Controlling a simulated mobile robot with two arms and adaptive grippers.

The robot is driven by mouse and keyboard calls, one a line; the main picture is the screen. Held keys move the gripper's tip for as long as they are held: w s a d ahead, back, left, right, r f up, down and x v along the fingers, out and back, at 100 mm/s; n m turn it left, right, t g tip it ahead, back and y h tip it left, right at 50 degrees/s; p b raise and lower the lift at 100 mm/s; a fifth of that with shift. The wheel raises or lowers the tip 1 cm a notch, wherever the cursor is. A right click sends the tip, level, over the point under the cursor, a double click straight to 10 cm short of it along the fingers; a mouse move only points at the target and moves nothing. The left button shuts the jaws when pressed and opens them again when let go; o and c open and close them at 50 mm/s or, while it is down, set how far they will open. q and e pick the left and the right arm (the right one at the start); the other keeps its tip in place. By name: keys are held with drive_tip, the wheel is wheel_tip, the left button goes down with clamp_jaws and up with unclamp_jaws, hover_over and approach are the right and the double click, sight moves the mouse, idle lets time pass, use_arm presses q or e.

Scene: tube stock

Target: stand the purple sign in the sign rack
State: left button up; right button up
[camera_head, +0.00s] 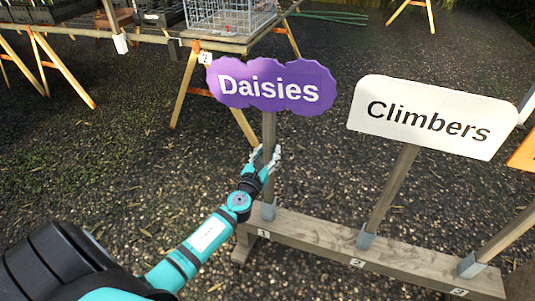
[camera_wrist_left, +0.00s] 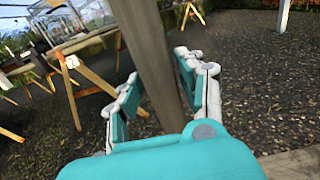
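The purple "Daisies" sign (camera_head: 268,84) stands upright, its wooden post (camera_head: 269,130) rising from the grey socket at slot 1 of the sign rack (camera_head: 310,233). My left gripper (camera_head: 265,158) is around the lower part of the post, above the socket. In the left wrist view the post (camera_wrist_left: 150,50) passes between the two fingers (camera_wrist_left: 160,92); they are spread, with a gap showing on the left side of the post. The right finger is close to the post; I cannot tell if it touches. The right gripper is not in view.
A white "Climbers" sign (camera_head: 432,117) leans in slot 2, right of the purple sign. Another post stands in slot 3, with part of an orange sign (camera_head: 523,153) at the right edge. A trestle table (camera_head: 215,46) with a wire crate is behind. Gravel lies open at left.

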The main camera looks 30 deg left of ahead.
use_arm(q)
drive_tip(key=shift+o, duration=1.4)
drive_tip(key=shift+s+f, duration=0.15)
drive_tip(key=shift+f, duration=0.05)
drive_tip(key=v, duration=1.1)
drive_tip(key=shift+s, duration=0.4)
drive_tip(key=shift+r, duration=0.1)
